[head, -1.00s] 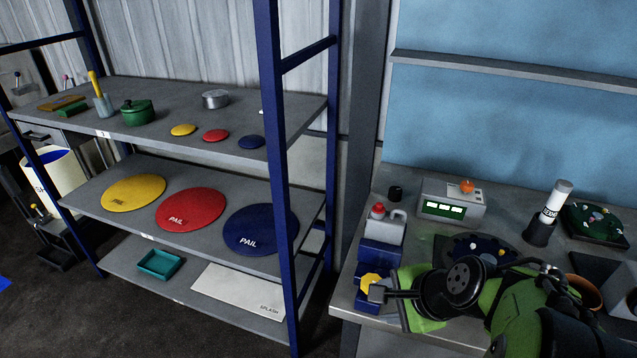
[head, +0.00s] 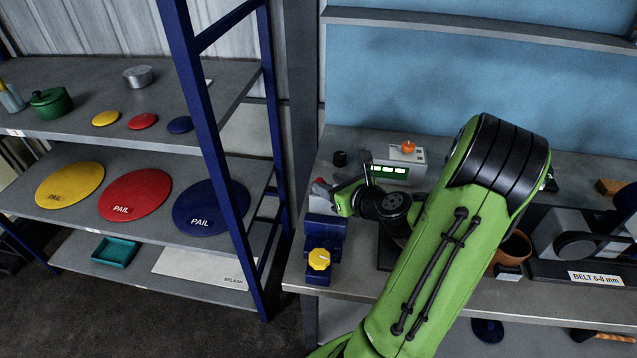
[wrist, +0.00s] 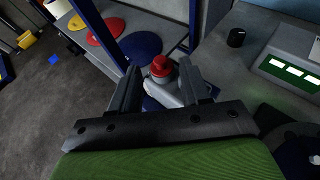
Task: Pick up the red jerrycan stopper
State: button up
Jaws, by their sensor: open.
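The red jerrycan stopper (wrist: 160,67) sits on the neck of a small pale grey jerrycan (wrist: 183,92). In the head view the stopper (head: 319,182) shows only partly, at the left end of the bench, with my gripper covering much of the jerrycan. My gripper (head: 346,193) is open beside it. In the wrist view my gripper (wrist: 159,70) has one finger on each side of the stopper with gaps; I cannot tell whether the fingertips are level with it. Nothing is held.
A blue stand (head: 325,235) with a yellow knob (head: 319,259) is in front of the jerrycan. A black knob-like piece (head: 340,158) and a grey meter (head: 392,170) with an orange item stand behind. A blue-framed shelf (head: 200,80) with coloured lids is left.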

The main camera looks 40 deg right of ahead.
aim_at(320, 180)
jog(key=x, duration=0.5)
jog(key=shift+w+f, duration=0.15)
jog(key=shift+f, duration=0.15)
jog(key=c, duration=0.8)
